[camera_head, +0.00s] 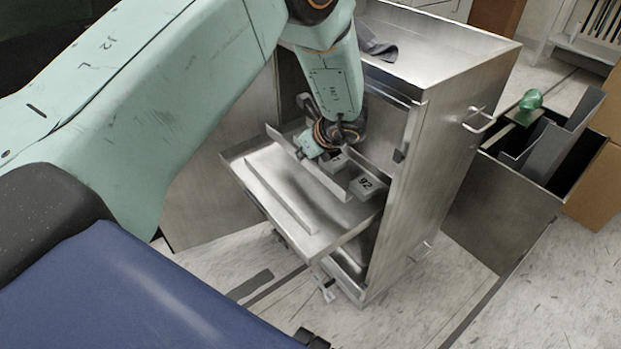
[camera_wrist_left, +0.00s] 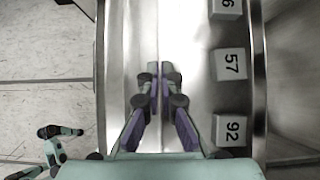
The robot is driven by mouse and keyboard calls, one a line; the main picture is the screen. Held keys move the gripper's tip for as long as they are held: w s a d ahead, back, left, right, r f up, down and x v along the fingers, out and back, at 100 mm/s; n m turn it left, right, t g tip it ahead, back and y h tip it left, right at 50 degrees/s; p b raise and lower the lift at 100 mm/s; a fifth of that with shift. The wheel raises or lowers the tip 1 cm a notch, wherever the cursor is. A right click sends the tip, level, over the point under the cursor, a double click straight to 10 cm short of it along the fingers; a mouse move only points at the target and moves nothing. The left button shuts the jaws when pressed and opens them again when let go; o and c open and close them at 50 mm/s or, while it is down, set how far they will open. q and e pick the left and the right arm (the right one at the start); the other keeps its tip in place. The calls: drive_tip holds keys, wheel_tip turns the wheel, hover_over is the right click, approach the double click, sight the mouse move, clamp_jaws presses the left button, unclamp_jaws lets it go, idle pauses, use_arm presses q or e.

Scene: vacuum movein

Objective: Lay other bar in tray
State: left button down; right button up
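A metal tray (camera_head: 235,165) sticks out of the steel cabinet. One long thin metal bar (camera_head: 280,188) stands on edge in its front part. A second long bar (camera_head: 330,184) runs parallel behind it, beside numbered blocks. My left gripper (camera_head: 312,150) is over this second bar. In the left wrist view my left gripper's fingertips (camera_wrist_left: 159,75) are close together on either side of the bar's thin edge (camera_wrist_left: 158,30) and appear shut on it. Whether the bar touches the tray floor is hidden. Teal parts, perhaps of my right gripper (camera_wrist_left: 60,135), show low at the left wrist view's left.
Blocks marked 92 (camera_wrist_left: 231,130) and 57 (camera_wrist_left: 231,65) stand along the tray's back side. The steel cabinet (camera_head: 445,130) encloses the tray's rear. A cloth (camera_head: 377,48) lies on top. An open dark bin (camera_head: 500,215) with grey pieces stands to the right.

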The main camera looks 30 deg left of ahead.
use_arm(q)
wheel_tip(320, 180, down, 6)
drive_tip(key=shift+s+a+r+b, duration=0.1)
drive_tip(key=shift+r+b, duration=0.1)
drive_tip(key=shift+b, duration=0.9)
wheel_tip(320, 180, down, 4)
drive_tip(key=shift+f+b, duration=0.2)
drive_tip(key=shift+b, duration=0.75)
drive_tip(key=shift+f, duration=0.15)
drive_tip(key=c, duration=1.8)
unclamp_jaws()
drive_tip(key=shift+o, duration=1.4)
